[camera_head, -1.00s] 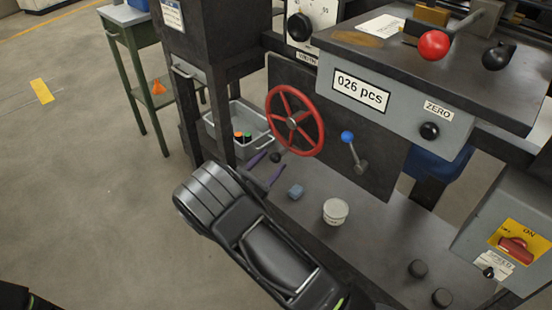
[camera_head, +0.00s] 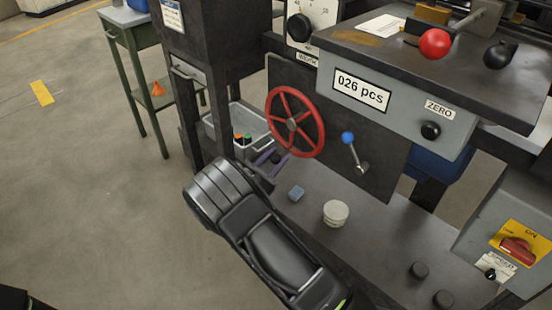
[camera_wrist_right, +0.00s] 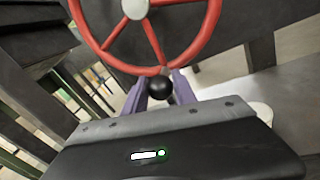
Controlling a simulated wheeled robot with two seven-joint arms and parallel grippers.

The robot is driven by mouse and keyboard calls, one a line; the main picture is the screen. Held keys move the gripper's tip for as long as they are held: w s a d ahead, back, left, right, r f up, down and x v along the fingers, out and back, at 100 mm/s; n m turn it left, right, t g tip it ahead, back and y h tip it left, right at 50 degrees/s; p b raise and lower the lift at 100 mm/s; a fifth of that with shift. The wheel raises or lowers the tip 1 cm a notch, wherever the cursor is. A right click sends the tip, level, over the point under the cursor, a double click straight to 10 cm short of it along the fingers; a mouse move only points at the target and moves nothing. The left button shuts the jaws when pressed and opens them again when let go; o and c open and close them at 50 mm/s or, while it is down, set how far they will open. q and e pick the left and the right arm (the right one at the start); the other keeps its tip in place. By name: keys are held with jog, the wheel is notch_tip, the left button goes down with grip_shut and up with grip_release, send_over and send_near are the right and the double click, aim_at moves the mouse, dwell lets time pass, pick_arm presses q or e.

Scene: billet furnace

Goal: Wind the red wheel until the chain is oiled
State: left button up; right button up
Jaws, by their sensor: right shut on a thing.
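The red wheel (camera_head: 318,105) stands upright on the dark front panel of the machine. It also shows at the top of the right wrist view (camera_wrist_right: 205,37). A black knob (camera_wrist_right: 160,87) sits at the wheel's lower rim. My right gripper (camera_head: 273,163) has its purple fingers on either side of this knob and is shut on it, as the right wrist view (camera_wrist_right: 162,92) shows. My right wrist hides part of the bench below. My left gripper is not in view. I cannot make out a chain.
A blue-knobbed lever (camera_head: 348,138) is right of the wheel. A grey bin (camera_head: 258,118) with bottles stands behind left. A red switch (camera_head: 518,249) is at right.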

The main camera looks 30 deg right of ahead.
grip_shut()
dwell(0.8)
